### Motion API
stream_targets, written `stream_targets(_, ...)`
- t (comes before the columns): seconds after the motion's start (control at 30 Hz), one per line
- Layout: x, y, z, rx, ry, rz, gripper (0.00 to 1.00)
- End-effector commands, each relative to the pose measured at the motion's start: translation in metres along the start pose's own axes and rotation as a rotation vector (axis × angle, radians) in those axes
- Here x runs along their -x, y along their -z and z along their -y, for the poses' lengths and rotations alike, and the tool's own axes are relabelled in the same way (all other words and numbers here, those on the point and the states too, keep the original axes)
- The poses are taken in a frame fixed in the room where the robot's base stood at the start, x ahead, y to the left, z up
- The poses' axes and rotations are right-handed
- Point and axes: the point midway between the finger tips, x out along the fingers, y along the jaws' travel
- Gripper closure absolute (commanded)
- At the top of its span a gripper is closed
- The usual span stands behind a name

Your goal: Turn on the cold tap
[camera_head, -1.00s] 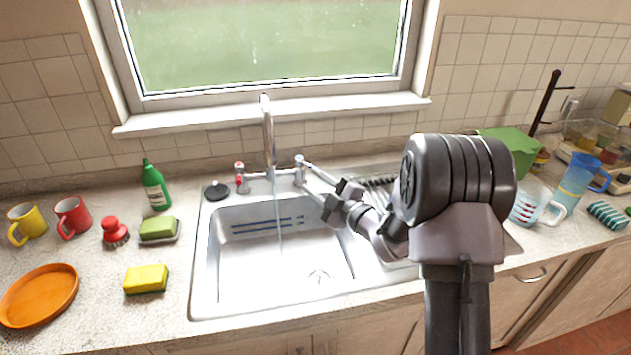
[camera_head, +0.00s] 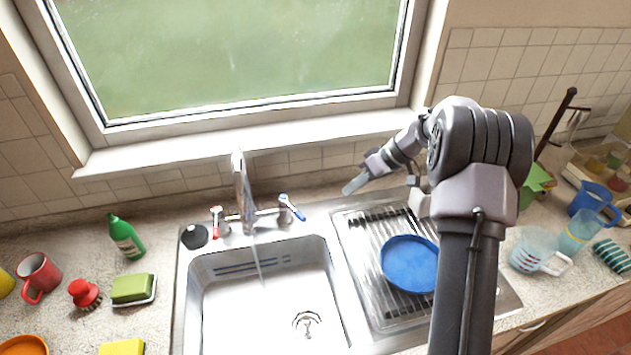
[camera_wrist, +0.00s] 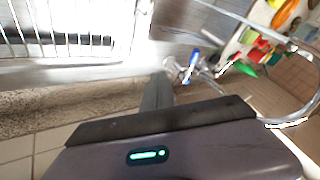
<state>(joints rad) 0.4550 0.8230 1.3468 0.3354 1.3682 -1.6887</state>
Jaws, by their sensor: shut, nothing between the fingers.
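The cold tap (camera_head: 291,208) has a blue lever that points down and to the right. It stands right of the steel spout (camera_head: 241,185), and its blue lever also shows in the wrist view (camera_wrist: 194,57). A thin stream of water (camera_head: 257,262) runs from the spout into the sink. The red-marked tap (camera_head: 217,222) stands left of the spout. My gripper (camera_head: 348,188) is shut and empty, raised to the right of the cold tap and apart from it. Its fingers (camera_wrist: 160,90) point towards the taps in the wrist view.
The sink basin (camera_head: 200,320) is below the spout. A blue plate (camera_head: 409,263) lies on the drainer rack (camera_head: 365,218) at right. A green bottle (camera_head: 125,236), red brush (camera_head: 84,293) and red mug (camera_head: 38,277) stand at left. The window sill (camera_head: 240,142) runs behind.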

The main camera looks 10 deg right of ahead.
Motion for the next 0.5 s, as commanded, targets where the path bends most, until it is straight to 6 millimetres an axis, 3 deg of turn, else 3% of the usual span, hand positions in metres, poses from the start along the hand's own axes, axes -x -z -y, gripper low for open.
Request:
stream_targets(0.17,-0.009,0.006,0.011,-0.002,0.049,-0.023,1.00)
stream_targets(0.5,-0.084,0.006,0.014,-0.002,0.048,-0.018,1.00)
